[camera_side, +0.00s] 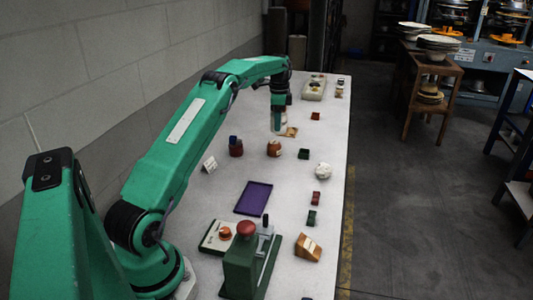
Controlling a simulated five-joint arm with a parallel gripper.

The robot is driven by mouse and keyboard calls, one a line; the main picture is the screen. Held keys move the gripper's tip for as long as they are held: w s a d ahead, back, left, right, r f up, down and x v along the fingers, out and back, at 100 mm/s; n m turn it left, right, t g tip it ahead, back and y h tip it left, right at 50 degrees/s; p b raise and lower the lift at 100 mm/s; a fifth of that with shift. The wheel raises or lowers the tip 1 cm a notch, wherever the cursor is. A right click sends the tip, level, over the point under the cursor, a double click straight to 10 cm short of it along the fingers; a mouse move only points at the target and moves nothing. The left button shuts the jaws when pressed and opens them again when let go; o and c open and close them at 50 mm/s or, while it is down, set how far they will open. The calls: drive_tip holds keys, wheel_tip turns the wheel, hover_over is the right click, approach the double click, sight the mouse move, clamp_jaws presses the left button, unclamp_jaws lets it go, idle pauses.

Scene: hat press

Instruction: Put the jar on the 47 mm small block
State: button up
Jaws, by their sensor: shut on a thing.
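Small blocks stand along the right side: an orange-red one (315,116), a dark green one (304,154), a red one (316,198) and a green one (311,217). I cannot tell which is the 47 mm one.
A dark pot with a blue top (236,147) and a brown pot (273,149) stand nearer. A purple tray (253,198), white lump (323,171), wooden block (308,247) and green press-like device (247,262) are closer. A pale tray (314,90) is at the back.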

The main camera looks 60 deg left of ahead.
drive_tip(key=shift+s+a+f, duration=0.1)
drive_tip(key=shift+a+f, duration=0.25)
drive_tip(key=shift+a, duration=0.25)
drive_tip(key=shift+a+f, duration=0.3)
drive_tip(key=shift+a, duration=0.3)
drive_tip(key=shift+f, duration=2)
drive_tip(key=shift+f, duration=0.1)
drive_tip(key=o, duration=1.3)
drive_tip(key=shift+f, duration=0.1)
drive_tip(key=shift+c, duration=0.2)
drive_tip(key=shift+r, duration=3.9)
